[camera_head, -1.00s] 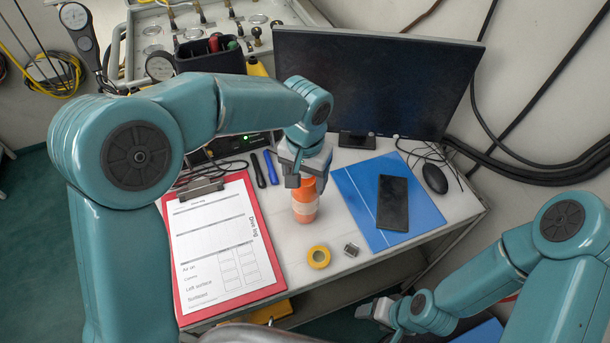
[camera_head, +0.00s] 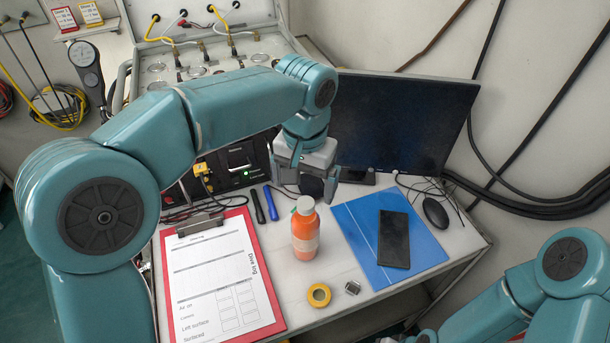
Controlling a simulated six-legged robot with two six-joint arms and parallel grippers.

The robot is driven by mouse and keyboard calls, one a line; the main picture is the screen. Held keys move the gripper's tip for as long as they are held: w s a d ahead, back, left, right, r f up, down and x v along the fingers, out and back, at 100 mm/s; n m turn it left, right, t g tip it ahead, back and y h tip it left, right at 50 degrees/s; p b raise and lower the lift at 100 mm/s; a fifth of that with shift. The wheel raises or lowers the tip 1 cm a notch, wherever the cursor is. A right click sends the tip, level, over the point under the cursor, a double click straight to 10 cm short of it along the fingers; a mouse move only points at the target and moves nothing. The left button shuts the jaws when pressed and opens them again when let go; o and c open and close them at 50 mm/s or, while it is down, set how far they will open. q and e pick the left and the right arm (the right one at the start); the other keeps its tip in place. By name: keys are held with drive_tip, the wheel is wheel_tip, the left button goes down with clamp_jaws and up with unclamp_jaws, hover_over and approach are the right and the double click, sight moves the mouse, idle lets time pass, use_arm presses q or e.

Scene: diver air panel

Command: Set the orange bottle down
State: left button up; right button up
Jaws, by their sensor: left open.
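The orange bottle (camera_head: 305,232) stands upright on the white desk, with a pale cap and a pale label band. It is between the red clipboard and the blue folder. My left gripper (camera_head: 312,190) is open and empty, just behind and above the bottle, apart from it as far as I can see. My right arm shows at the lower right, but its gripper is out of the picture.
A red clipboard (camera_head: 277,318) lies left of the bottle. A blue folder (camera_head: 362,236) with a black phone (camera_head: 394,238) lies to the right. Yellow tape (camera_head: 319,295) and a small metal piece (camera_head: 352,287) lie in front. A monitor (camera_head: 405,120) stands behind.

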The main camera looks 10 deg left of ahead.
sight(306, 203)
use_arm(q)
drive_tip(key=shift+r, duration=0.8)
drive_tip(key=n, duration=0.2)
drive_tip(key=shift+s+a+r+n, duration=0.15)
drive_tip(key=shift+s+r+n, duration=0.05)
drive_tip(key=shift+s+n, duration=0.1)
drive_tip(key=shift+a+r+n, duration=0.15)
drive_tip(key=shift+r+n, duration=0.15)
drive_tip(key=shift+n, duration=0.9)
wheel_tip(306, 203, up, 4)
drive_tip(key=n+b, duration=0.3)
drive_tip(key=n, duration=0.8)
drive_tip(key=shift+m, duration=0.3)
drive_tip(key=f, duration=0.7)
drive_tip(key=f+b, duration=0.1)
drive_tip(key=f, duration=0.2)
drive_tip(key=shift+w+d+f, duration=0.15)
drive_tip(key=shift+w+d, duration=0.1)
drive_tip(key=shift+w, duration=0.15)
wheel_tip(306, 203, down, 6)
drive_tip(key=shift+d+r, duration=0.15)
drive_tip(key=c, duration=1.6)
clamp_jaws()
